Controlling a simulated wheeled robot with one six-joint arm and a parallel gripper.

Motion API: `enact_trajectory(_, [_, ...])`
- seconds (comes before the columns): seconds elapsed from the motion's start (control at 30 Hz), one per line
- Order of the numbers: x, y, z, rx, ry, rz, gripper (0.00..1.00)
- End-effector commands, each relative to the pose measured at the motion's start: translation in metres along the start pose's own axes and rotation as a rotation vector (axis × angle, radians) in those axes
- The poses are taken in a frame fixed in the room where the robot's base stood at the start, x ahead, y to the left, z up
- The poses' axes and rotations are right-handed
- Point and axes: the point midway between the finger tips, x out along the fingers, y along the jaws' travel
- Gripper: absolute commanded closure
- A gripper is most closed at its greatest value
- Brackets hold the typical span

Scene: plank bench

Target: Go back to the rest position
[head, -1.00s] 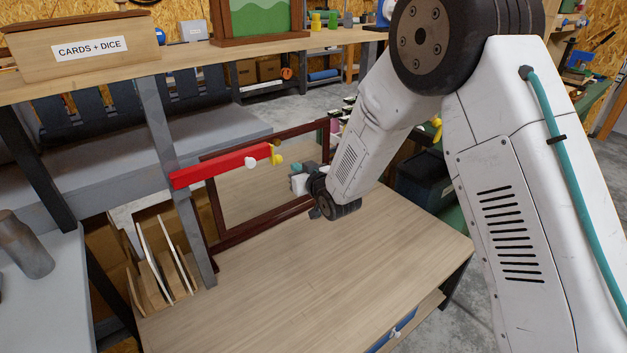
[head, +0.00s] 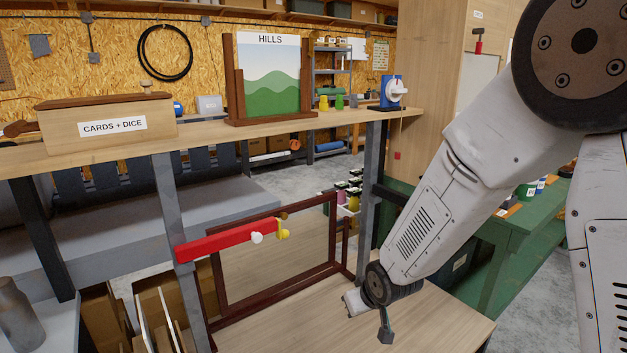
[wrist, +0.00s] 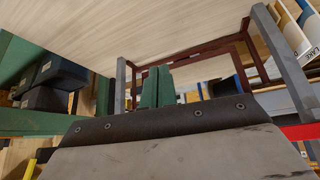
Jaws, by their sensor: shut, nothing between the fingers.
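My gripper (wrist: 158,73) shows in the wrist view as two green fingers side by side, shut with nothing between them. In the head view my arm reaches down from the upper right, and its wrist end is low over the lighter bench top (head: 290,318), in front of the dark red frame (head: 275,289). The fingers themselves are hard to make out there. In the wrist view the bench top (wrist: 120,30) fills the upper part, and the frame stands beyond the fingers, apart from them.
A red bar (head: 215,244) with a yellow end is at the frame's left, by a grey post (head: 172,215). The upper shelf holds a CARDS + DICE box (head: 75,130) and a HILLS picture (head: 270,80). A green bench (head: 510,235) stands at right. The bench top looks clear.

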Motion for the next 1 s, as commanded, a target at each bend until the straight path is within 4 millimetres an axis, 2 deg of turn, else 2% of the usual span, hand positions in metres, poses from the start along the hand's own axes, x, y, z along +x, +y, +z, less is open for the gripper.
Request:
enact_trajectory(0.03, [-0.025, 0.009, 0.010, 0.019, -0.070, 0.015, 1.00])
enact_trajectory(0.1, [-0.060, 0.019, 0.031, 0.047, -0.184, 0.032, 1.00])
enact_trajectory(0.3, [-0.163, 0.036, 0.084, 0.136, -0.436, 0.052, 1.00])
enact_trajectory(0.5, [-0.260, 0.038, 0.132, 0.225, -0.585, 0.050, 1.00])
enact_trajectory(0.6, [-0.301, 0.036, 0.152, 0.267, -0.617, 0.047, 1.00])
enact_trajectory(0.7, [-0.333, 0.033, 0.168, 0.305, -0.609, 0.050, 1.00])
enact_trajectory(0.8, [-0.353, 0.034, 0.175, 0.334, -0.555, 0.062, 1.00])
enact_trajectory(1.0, [-0.373, 0.037, 0.174, 0.364, -0.454, 0.090, 1.00])
